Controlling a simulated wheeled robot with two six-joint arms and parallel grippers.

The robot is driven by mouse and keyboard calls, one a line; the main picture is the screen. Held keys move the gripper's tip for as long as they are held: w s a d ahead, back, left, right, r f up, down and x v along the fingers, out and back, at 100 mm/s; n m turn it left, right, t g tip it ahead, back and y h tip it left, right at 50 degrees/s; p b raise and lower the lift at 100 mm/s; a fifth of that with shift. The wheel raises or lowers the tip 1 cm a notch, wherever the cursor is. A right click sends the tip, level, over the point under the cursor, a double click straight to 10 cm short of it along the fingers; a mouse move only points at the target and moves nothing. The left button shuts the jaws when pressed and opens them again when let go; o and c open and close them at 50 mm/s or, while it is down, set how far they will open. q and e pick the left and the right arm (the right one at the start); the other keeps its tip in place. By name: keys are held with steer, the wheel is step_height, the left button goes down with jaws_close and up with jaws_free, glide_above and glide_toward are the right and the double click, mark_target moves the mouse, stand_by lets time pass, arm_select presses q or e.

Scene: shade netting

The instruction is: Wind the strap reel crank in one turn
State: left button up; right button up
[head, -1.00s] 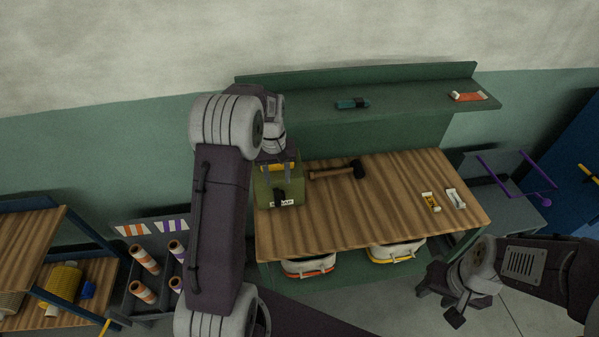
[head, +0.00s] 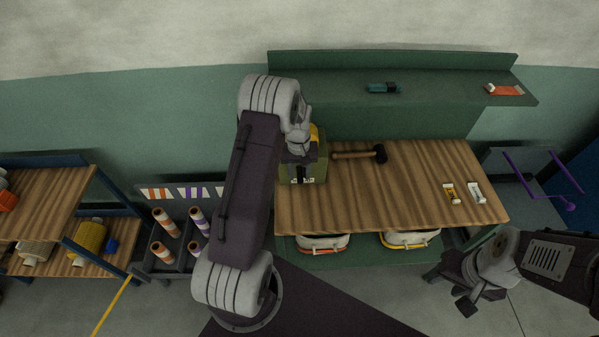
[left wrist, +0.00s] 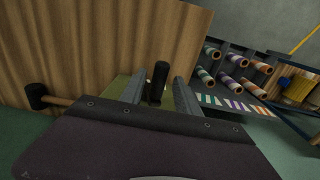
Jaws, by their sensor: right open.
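The strap reel (head: 319,170) is a green box at the left end of the wooden workbench (head: 400,205), partly hidden behind my left arm. A yellow part (head: 314,133) shows behind the gripper. My left gripper (head: 302,172) is over the near side of the reel. In the left wrist view, the black crank grip (left wrist: 159,80) stands between the two grey fingers of my left gripper (left wrist: 159,92). The fingers are apart, with a gap showing on both sides of the grip. My right gripper (head: 448,292) is open and empty, low in front of the bench's right end.
A green shelf (head: 430,95) runs behind the bench. Bins (head: 322,244) sit below. A rack of rolls (head: 165,220) stands left.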

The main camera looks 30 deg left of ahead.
arm_select(q)
steer(key=shift+d, duration=0.1)
jaws_close()
steer(key=shift+w+d+r+g+y+p, duration=0.2)
steer(key=shift+d+g+y+p, duration=0.1)
steer(key=shift+y+p, duration=0.1)
steer(key=shift+w+d+f+g+y+b, duration=0.1)
steer(key=shift+w+d+g+y+b, duration=0.4)
steer(key=shift+y, duration=0.5)
steer(key=shift+s, duration=0.1)
steer(key=shift+o, duration=1.2)
jaws_free()
